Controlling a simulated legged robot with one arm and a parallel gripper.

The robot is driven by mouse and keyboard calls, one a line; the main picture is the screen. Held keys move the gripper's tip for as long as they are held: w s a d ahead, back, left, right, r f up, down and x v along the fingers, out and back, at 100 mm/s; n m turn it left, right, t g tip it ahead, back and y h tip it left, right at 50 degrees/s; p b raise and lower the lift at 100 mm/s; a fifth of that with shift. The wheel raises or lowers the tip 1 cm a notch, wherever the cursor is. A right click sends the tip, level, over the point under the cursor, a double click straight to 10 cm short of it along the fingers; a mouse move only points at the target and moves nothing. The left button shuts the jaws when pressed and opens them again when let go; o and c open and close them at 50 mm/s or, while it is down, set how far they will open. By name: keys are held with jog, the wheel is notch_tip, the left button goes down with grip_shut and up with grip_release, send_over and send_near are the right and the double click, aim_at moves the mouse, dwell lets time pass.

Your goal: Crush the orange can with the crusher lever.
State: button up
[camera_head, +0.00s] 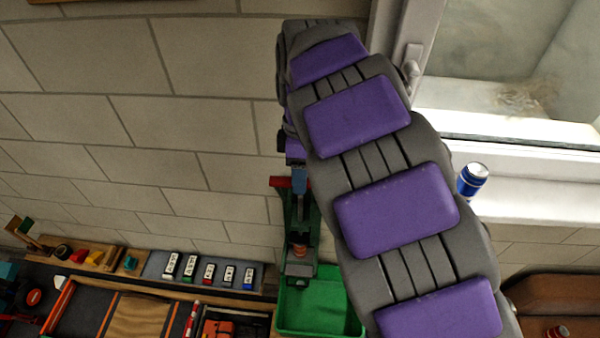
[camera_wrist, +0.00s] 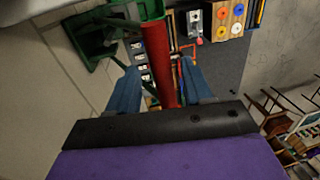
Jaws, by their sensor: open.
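The green can crusher (camera_head: 312,222) is mounted against the brick wall, partly hidden behind my arm. Its red lever handle (camera_head: 276,182) shows near its top. A small orange can (camera_head: 300,250) appears to stand low inside the crusher. In the wrist view the red lever (camera_wrist: 158,50) runs between the blue fingers of my gripper (camera_wrist: 158,68). The fingers are open, one on each side of the lever, with visible gaps. The crusher's green frame (camera_wrist: 92,38) shows at upper left. The orange can is not clear in the wrist view.
A green bin (camera_head: 290,318) sits below the crusher. A blue can (camera_head: 473,180) stands on the window sill at right. A reddish can (camera_head: 557,332) is at lower right. A workbench with tools and a row of small boxes (camera_head: 208,273) lies at lower left.

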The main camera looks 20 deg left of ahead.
jog(key=shift+d+f, duration=0.1)
jog(key=shift+f, duration=0.15)
jog(key=shift+s, duration=0.1)
grip_shut()
dwell(0.3)
